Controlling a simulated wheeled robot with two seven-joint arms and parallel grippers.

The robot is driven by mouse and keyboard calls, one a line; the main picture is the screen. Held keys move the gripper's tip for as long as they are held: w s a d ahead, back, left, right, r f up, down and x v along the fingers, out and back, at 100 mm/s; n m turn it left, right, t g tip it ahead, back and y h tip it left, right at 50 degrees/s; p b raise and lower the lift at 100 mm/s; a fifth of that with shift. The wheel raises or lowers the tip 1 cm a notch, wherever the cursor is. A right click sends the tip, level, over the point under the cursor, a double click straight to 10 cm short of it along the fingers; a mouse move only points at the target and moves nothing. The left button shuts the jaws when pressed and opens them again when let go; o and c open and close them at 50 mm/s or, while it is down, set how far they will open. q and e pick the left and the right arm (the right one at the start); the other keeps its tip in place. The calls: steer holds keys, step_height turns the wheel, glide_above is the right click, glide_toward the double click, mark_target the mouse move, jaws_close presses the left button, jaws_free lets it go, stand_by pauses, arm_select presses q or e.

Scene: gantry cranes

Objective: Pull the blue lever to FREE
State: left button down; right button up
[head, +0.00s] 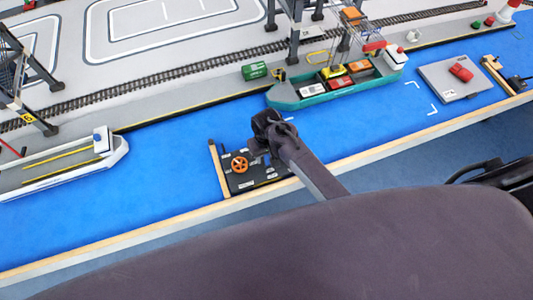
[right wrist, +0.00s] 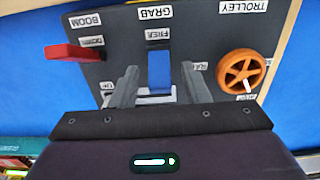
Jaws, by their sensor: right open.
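The control panel (head: 242,186) lies at the near edge of the blue table in the head view, with my right gripper (head: 262,150) over its right part. In the right wrist view the blue lever (right wrist: 159,70) stands under the GRAB label, just below the FREE label (right wrist: 158,33) in the picture. My right gripper (right wrist: 159,82) is open, with one finger on each side of the lever. A gap shows on both sides, so no grip is seen. The label at the lever's lower end is partly hidden. My left gripper is not in view.
A red lever (right wrist: 76,52) under BOOM sits left of the fingers in the right wrist view. An orange wheel (right wrist: 242,70) under TROLLEY sits close to the right finger. A wooden strip (head: 216,168) stands along the panel's left side. A teal ship (head: 325,93) lies behind.

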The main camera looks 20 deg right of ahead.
steer(key=shift+f, duration=0.1)
steer(key=shift+c, duration=0.4)
jaws_close()
steer(key=shift+s, duration=0.1)
